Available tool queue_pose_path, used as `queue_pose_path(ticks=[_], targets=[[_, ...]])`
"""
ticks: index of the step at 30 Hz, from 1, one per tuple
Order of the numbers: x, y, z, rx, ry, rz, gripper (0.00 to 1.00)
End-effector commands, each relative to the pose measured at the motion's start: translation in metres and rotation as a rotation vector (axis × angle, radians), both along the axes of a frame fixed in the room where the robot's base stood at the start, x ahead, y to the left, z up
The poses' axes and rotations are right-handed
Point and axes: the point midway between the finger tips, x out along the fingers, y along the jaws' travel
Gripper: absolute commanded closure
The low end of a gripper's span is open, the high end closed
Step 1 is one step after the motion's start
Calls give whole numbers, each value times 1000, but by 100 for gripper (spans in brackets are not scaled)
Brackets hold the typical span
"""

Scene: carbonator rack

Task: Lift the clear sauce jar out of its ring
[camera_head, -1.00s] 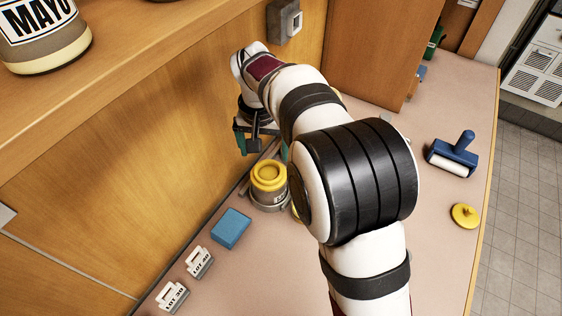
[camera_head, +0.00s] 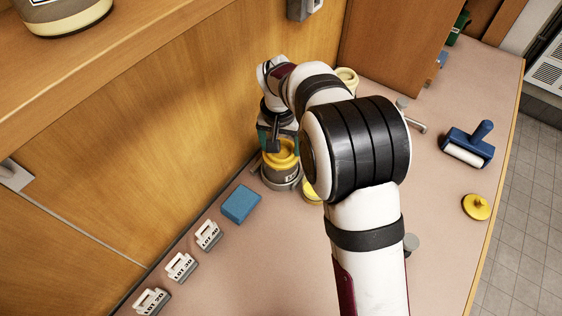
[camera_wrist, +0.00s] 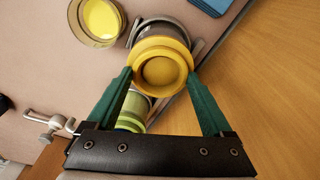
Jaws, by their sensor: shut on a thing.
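A jar with a yellow lid (camera_head: 283,153) and a labelled body stands in a grey ring (camera_head: 281,186) near the wooden back wall. In the wrist view its yellow lid (camera_wrist: 160,70) lies between my two green fingertips. My gripper (camera_wrist: 160,78) is shut on this jar at the lid; in the head view my gripper (camera_head: 272,140) reaches down over it. The lid hides most of the jar's body in the wrist view, so I cannot tell how clear it is. A yellow-topped container (camera_wrist: 101,18) and a green-yellow jar (camera_wrist: 133,112) are close by.
A blue block (camera_head: 240,204) and three lot tags (camera_head: 180,267) lie along the wall. A blue-handled roller (camera_head: 468,144) and a yellow disc (camera_head: 476,206) are at the right. A shelf (camera_head: 150,60) overhangs at upper left. The front counter is mostly clear.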

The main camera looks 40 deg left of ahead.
Motion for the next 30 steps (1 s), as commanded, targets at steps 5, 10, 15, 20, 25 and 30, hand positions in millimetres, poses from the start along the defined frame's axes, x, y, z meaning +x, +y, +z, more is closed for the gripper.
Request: queue_pose_path(ticks=[5,10,15,20,25,30], targets=[[0,0,0,0,-1,0,95],[0,0,1,0,-1,0,100],[0,0,3,0,-1,0,100],[1,1,23,3,-4,0,100],[6,-18,53,0,-3,-4,100],[18,-57,77,1,-3,-5,100]])
